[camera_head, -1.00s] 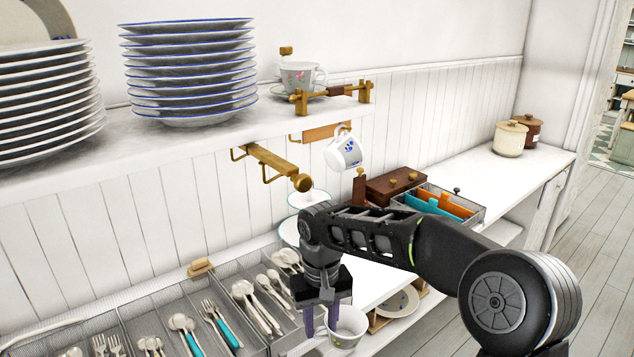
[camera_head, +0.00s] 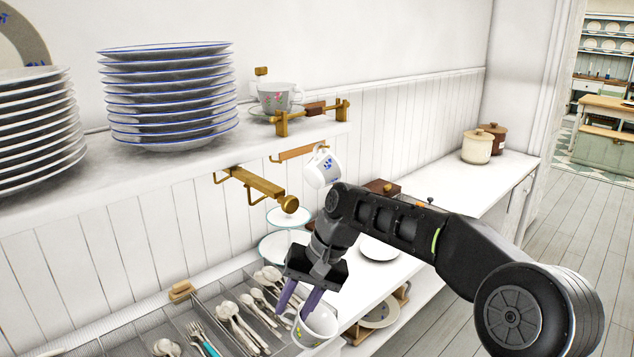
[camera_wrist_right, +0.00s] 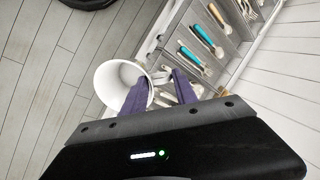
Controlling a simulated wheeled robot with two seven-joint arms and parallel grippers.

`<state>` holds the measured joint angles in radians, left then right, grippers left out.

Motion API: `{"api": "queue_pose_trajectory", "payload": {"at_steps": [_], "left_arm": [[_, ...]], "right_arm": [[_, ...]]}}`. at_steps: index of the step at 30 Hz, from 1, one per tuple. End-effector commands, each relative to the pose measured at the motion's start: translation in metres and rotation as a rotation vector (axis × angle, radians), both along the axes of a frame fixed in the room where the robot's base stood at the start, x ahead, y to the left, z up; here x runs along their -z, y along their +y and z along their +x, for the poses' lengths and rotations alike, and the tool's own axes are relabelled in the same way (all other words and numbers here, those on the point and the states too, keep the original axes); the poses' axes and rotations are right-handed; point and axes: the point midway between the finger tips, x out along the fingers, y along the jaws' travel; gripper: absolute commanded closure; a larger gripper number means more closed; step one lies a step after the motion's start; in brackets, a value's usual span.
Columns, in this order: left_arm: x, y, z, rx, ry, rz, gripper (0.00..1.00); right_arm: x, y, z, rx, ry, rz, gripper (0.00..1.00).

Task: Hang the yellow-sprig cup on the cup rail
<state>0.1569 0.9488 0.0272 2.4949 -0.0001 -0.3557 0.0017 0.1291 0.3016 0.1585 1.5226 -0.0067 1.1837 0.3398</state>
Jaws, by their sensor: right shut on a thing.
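My right gripper (camera_head: 300,300) points down with its purple fingers shut on a white cup (camera_head: 318,324), low in front of the cutlery trays. A brass rail (camera_head: 258,182) with hooks and a round end knob sits under the shelf, above and left of the gripper. A blue-sprig cup (camera_head: 323,170) hangs tilted by a wooden rail (camera_head: 298,152) to its right. My left gripper is not in view.
Plate stacks (camera_head: 168,98) and a flowered cup (camera_head: 275,97) stand on the upper shelf (camera_head: 200,160). Cutlery trays (camera_head: 215,325) lie below left. Canisters (camera_head: 477,147) stand farther right.

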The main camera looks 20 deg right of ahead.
Motion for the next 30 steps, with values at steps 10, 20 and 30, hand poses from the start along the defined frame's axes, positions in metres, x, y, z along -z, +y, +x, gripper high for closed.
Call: {"api": "queue_pose_trajectory", "payload": {"at_steps": [10,20,30], "left_arm": [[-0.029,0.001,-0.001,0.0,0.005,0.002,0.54],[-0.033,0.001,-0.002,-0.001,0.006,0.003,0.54],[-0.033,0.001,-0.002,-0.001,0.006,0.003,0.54]], "right_arm": [[-0.178,-0.044,0.042,0.465,-0.335,0.501,1.0],[-0.231,-0.067,0.048,0.575,-0.45,0.597,1.0],[-0.23,-0.066,0.048,0.573,-0.447,0.594,1.0]]}}
